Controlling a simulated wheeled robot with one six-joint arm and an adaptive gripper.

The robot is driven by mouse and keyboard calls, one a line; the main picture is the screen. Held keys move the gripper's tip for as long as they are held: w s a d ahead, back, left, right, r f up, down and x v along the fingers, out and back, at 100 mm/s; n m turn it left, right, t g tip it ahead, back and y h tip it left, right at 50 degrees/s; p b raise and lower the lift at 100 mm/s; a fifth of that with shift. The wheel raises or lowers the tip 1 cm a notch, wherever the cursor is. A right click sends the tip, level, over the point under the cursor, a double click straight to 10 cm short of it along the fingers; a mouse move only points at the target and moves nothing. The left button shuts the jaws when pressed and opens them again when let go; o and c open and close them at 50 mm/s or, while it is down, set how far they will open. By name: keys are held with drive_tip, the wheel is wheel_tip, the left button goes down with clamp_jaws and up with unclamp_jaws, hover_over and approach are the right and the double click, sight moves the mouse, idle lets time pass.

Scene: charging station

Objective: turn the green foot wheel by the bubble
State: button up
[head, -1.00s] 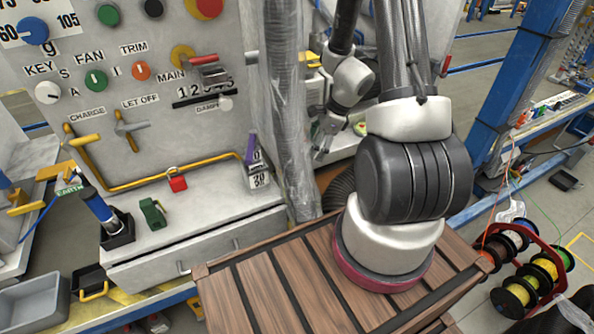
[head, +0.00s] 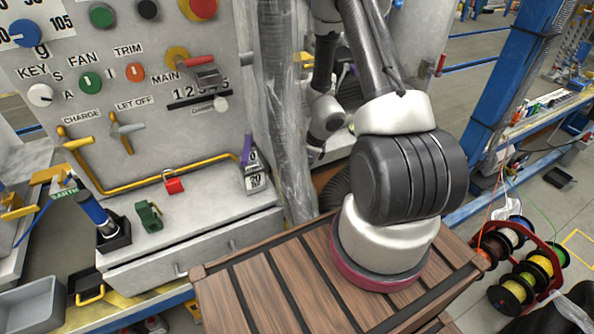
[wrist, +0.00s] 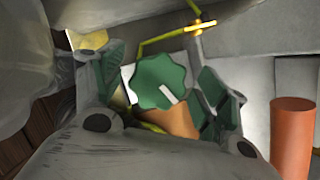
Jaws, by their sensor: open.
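The green foot wheel (wrist: 158,80) has a scalloped rim and a white mark on its face. It shows in the wrist view between the two fingers of my gripper (wrist: 168,82). My gripper is open, with green pads on either side of the wheel; I cannot tell whether either pad touches it. In the head view my gripper (head: 316,153) is small, beside the wrapped column and partly hidden. I cannot make out the wheel there. I cannot identify the bubble in either view.
An orange cylinder (wrist: 292,138) stands right of the fingers in the wrist view. A brass fitting (wrist: 199,26) with a yellow-green strip lies beyond the wheel. In the head view the plastic-wrapped column (head: 285,110) stands close left of my gripper. Cable reels (head: 525,270) stand at right.

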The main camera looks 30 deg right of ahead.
drive_tip(key=shift+c, duration=0.5)
drive_tip(key=c, duration=0.9)
drive_tip(key=m, duration=0.2)
drive_tip(key=m+t+h, duration=0.1)
drive_tip(key=m, duration=0.2)
drive_tip(key=shift+t, duration=0.3)
drive_tip(key=shift+m+h, duration=0.9)
drive_tip(key=shift+m, duration=1.2)
drive_tip(key=shift+t, duration=0.4)
